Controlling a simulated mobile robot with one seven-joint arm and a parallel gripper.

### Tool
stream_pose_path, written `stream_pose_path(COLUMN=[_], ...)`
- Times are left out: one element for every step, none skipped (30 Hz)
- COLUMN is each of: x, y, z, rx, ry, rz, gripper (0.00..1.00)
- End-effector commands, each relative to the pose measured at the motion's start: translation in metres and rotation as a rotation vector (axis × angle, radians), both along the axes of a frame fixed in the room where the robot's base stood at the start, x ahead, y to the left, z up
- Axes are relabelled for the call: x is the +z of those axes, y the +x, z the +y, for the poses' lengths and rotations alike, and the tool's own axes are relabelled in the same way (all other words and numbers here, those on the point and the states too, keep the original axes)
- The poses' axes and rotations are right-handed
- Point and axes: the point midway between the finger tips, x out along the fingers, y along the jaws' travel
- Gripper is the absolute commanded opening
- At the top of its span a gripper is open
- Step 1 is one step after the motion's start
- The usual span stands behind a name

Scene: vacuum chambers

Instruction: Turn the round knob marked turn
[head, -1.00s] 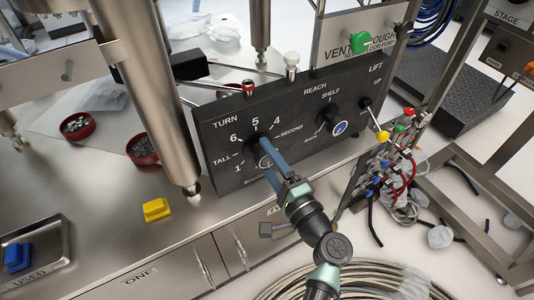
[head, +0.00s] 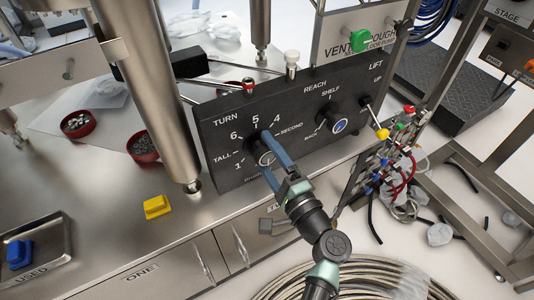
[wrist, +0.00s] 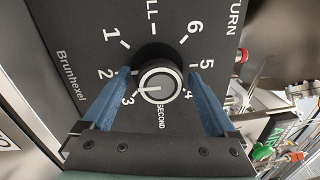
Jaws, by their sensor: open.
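The round knob (head: 266,158) marked TURN sits low on the left of the black panel, with numbers around it. In the wrist view the knob (wrist: 158,80) is black with a pale ring, and its white mark points towards the 3. My gripper (head: 272,156) is open, with one blue finger on each side of the knob. The wrist view shows the fingertips (wrist: 159,76) beside the knob, with a gap to it on each side. The near finger partly hides the knob and numbers in the head view.
On the same panel are the REACH knob (head: 331,118) and the yellow-tipped LIFT lever (head: 381,133). A steel post (head: 165,90) stands close at the panel's left. A yellow block (head: 157,207) sits on the bench. Cables and a connector rack (head: 390,165) are at right.

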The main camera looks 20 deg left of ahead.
Motion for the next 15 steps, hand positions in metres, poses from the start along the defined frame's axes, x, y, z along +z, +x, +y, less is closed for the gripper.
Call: stream_pose_path(x=[0.0, 0.0, 0.0, 0.0, -0.001, -0.001, -0.001, -0.002, -0.002, -0.002, -0.003, -0.004, -0.004, -0.005, -0.006], y=[0.0, 0.0, 0.0, -0.001, -0.001, -0.003, -0.005, -0.007, -0.01, -0.014, -0.018, -0.023, -0.027, -0.031, -0.037], z=[0.0, 0.0, 0.0, -0.001, -0.002, -0.004, -0.007, -0.01, -0.015, -0.019, -0.024, -0.031, -0.036, -0.042, -0.049], rx=[0.0, 0.0, -0.001, -0.001, -0.002, -0.002, -0.002, -0.003, -0.004, -0.005, -0.004, -0.005, -0.006, -0.007, -0.006], ry=[0.0, 0.0, 0.0, -0.001, -0.001, 0.0, 0.0, 0.0, 0.0, 0.0, -0.001, 0.0, -0.001, 0.0, 0.0], rz=[0.0, 0.0, 0.0, 0.001, 0.001, 0.002, 0.002, 0.003, 0.002, 0.002, 0.004, 0.003, 0.002, 0.003, 0.003], gripper=[0.92, 0.92, 0.92, 0.92, 0.92, 0.92, 0.92, 0.92, 0.92, 0.92, 0.92, 0.92, 0.92, 0.92, 0.92])
